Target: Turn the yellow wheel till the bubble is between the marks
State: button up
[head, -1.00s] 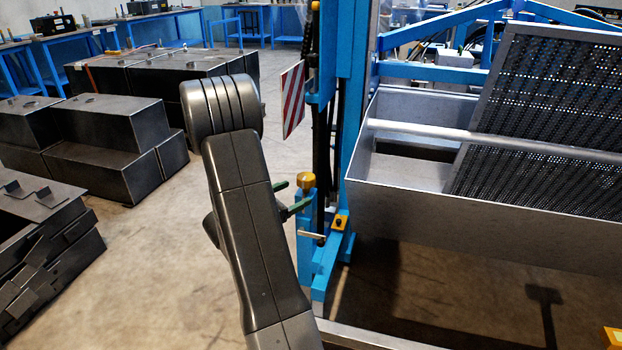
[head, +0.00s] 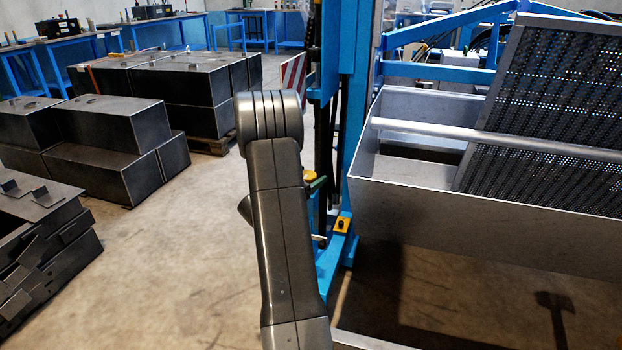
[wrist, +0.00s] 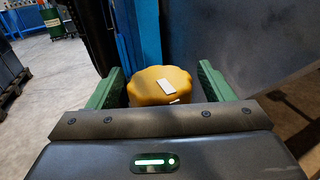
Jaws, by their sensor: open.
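The yellow wheel (wrist: 158,84) is a scalloped knob with a pale rectangular mark on top. In the wrist view it sits between the two green fingers of my gripper (wrist: 160,76), which is open around it. A gap shows at the left finger; contact at the right finger cannot be told. In the head view only a sliver of the wheel (head: 309,174) shows behind my arm, with a green finger beside it. A small yellow block with a dark spot (head: 342,225) sits on the blue foot; no bubble or marks can be made out.
A blue upright (head: 352,90) stands close behind the wheel. A grey metal trough (head: 470,225) with a perforated screen (head: 550,120) is to the right. Dark metal boxes (head: 105,175) stand on the left, with clear floor (head: 170,260) between.

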jog(key=shift+w+d, duration=0.4)
jog(key=shift+w, duration=0.05)
jog(key=c, duration=1)
jog(key=shift+o, duration=0.2)
jog(key=shift+r+m+g+h, duration=0.1)
jog(key=shift+m+g+h, duration=0.4)
jog(key=shift+h, duration=0.1)
